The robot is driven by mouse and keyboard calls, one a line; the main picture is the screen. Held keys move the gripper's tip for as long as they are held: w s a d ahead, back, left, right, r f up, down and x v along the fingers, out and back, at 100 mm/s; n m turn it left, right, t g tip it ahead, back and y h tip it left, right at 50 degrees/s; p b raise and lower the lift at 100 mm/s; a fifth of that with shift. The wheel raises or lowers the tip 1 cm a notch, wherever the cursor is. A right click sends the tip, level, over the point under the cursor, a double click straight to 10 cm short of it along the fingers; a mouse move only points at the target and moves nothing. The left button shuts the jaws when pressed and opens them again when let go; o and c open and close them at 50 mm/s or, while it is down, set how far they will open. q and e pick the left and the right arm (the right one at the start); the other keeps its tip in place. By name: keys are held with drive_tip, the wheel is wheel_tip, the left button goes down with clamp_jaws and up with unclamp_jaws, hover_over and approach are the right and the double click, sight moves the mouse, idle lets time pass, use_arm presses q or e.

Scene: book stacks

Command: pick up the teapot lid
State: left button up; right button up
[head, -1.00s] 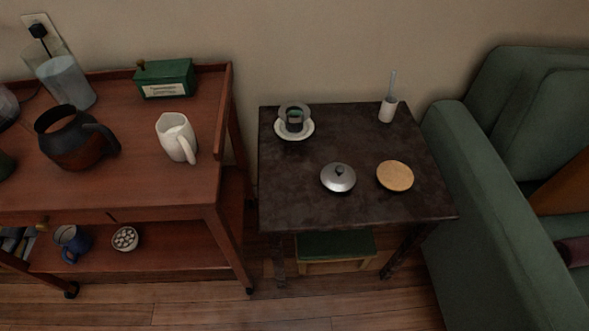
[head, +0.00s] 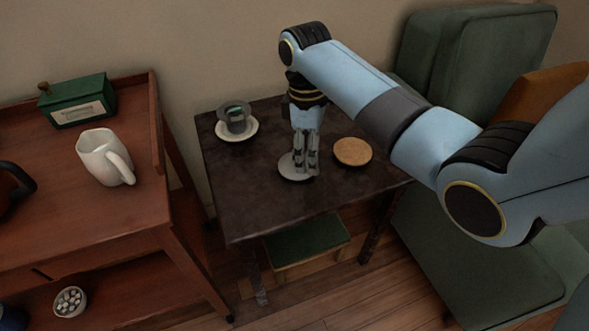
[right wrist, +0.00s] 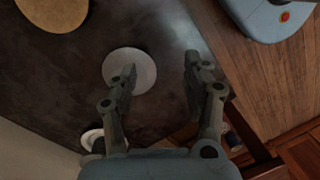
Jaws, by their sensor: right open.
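The teapot lid (head: 287,168) is a round grey metal lid on the dark side table (head: 240,195). My right gripper (head: 307,170) reaches down from above and hides the lid's right part and its knob. In the right wrist view the lid (right wrist: 145,72) looks pale and lies behind one finger, off to the left of the gap. Whether a finger touches the lid I cannot tell. My left gripper is not in view.
A round cork mat (head: 352,152) lies just right of the lid. A cup (head: 237,118) on a white saucer (head: 251,133) stands at the table's back left. A red-brown cart (head: 100,215) with a white pitcher (head: 100,158) stands left; a green sofa (head: 425,245) stands right.

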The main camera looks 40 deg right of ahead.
wheel_tip(320, 180, up, 3)
drive_tip(key=t, duration=0.1)
hover_over(286, 167)
drive_tip(key=s+d, duration=0.1)
drive_tip(key=d, duration=0.1)
drive_tip(key=shift+b, duration=0.45)
drive_tip(key=shift+t, duration=0.3)
drive_tip(key=f, duration=0.1)
drive_tip(key=f+b, duration=0.1)
drive_tip(key=f, duration=0.2)
drive_tip(key=shift+w+f+b, duration=0.15)
drive_tip(key=shift+w+b, duration=0.1)
drive_tip(key=shift+b, duration=0.05)
drive_tip(key=f, duration=0.2)
drive_tip(key=f+b, duration=0.2)
drive_tip(key=f, duration=0.1)
drive_tip(key=shift+s+d+f, duration=0.15)
drive_tip(key=shift+d+f, duration=0.1)
drive_tip(key=shift+f, duration=0.05)
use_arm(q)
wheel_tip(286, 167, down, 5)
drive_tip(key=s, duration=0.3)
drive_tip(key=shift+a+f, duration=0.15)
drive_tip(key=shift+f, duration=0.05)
use_arm(e)
drive_tip(key=shift+c, duration=0.4)
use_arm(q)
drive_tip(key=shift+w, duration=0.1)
use_arm(e)
clamp_jaws()
